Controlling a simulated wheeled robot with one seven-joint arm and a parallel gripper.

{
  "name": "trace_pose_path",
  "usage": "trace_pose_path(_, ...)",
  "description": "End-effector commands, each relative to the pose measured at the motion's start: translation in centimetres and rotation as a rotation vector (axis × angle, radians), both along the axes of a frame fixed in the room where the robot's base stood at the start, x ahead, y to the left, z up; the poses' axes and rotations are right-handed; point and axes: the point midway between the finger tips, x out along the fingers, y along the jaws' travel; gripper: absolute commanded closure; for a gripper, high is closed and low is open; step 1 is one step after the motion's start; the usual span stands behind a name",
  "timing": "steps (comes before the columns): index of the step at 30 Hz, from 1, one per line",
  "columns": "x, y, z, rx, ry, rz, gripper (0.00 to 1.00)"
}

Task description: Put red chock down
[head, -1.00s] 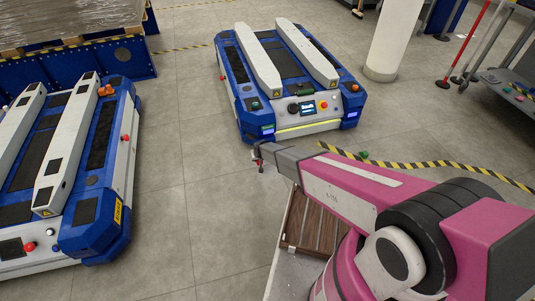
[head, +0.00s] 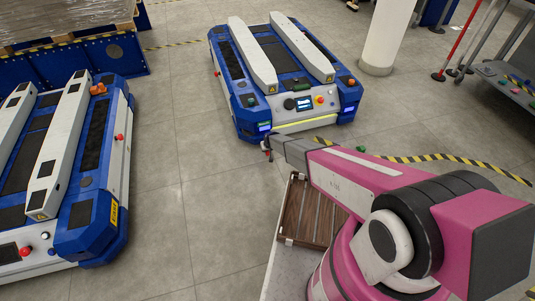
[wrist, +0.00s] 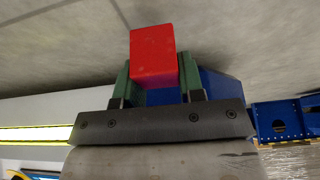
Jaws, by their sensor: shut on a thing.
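The red chock (wrist: 153,55) is a red block held between the two green-padded fingers of my gripper (wrist: 154,85) in the wrist view. My gripper is shut on it. In the head view my gripper (head: 267,149) is small and partly hidden by my arm, close in front of the blue and white lift cart (head: 285,80). The chock is too small to make out clearly there. In the wrist view grey floor lies beyond the chock, with no contact between them that I can see.
A second blue and white lift cart (head: 114,200) stands at the left. Black-and-yellow tape (head: 440,157) and a small green thing (head: 360,149) lie on the floor at the right. A white column (head: 384,40) stands at the back. Floor between the carts is clear (head: 170,150).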

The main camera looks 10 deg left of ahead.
Motion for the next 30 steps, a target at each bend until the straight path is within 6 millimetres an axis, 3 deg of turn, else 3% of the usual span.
trace_pose_path(8,0.0,0.0,-3.6,-0.001,0.001,0.0,0.89)
trace_pose_path(20,0.0,0.0,-4.0,0.0,0.0,0.0,0.89)
trace_pose_path(21,0.0,0.0,-4.0,0.0,0.0,0.0,0.58)
trace_pose_path(23,-0.1,0.0,-4.0,0.0,0.0,0.0,0.39)
trace_pose_path(30,-0.1,0.0,-4.0,0.0,0.0,0.0,0.39)
